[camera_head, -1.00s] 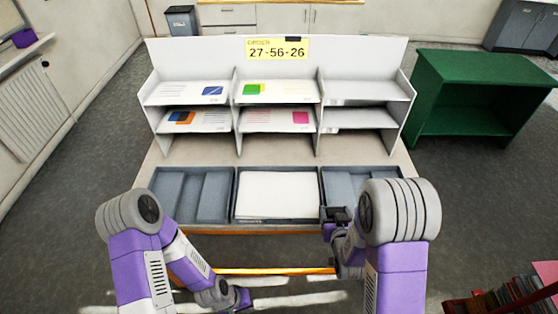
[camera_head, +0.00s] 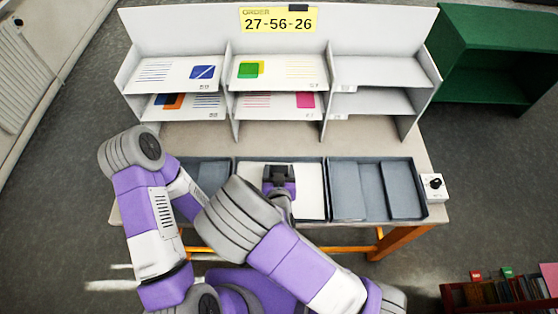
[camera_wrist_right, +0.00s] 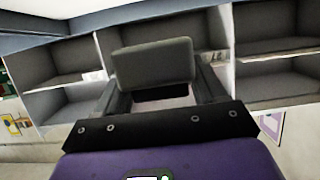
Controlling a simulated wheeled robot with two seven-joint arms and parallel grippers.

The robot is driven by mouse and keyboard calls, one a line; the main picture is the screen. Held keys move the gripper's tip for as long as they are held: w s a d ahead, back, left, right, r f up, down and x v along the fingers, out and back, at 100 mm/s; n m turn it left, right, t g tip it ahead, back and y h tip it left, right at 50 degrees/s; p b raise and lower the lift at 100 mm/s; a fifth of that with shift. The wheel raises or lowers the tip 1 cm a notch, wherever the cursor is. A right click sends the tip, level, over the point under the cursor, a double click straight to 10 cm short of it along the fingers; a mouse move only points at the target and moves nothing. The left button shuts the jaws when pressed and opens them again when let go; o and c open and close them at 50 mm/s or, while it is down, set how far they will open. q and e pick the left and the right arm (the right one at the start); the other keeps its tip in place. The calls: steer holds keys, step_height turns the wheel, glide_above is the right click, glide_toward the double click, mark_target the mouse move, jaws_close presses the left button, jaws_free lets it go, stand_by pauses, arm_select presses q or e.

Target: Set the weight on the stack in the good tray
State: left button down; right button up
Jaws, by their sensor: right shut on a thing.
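The weight is a dark grey block (camera_wrist_right: 153,62) held between the fingers of my right gripper (camera_head: 279,174), which is shut on it. In the head view this gripper is over the middle tray (camera_head: 324,203), which holds a stack of white sheets (camera_head: 250,178). The gripper and arm cover part of the stack, and I cannot tell whether the weight touches it. My left arm is folded at the left of the head view, and its gripper is not visible.
A grey tray (camera_head: 345,193) with inner walls stands to the right, and another (camera_head: 212,176) to the left, partly behind my arm. A white sorting rack (camera_head: 380,72) with printed sheets stands behind. A small box with a black knob (camera_head: 433,188) is at the table's right edge.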

steer(key=shift+s+f+b, duration=0.1)
steer(key=shift+f+b, duration=0.65)
steer(key=shift+f, duration=0.2)
steer(key=shift+f+b, duration=1.55)
steer(key=shift+f, duration=0.75)
steer(key=o, duration=1.6)
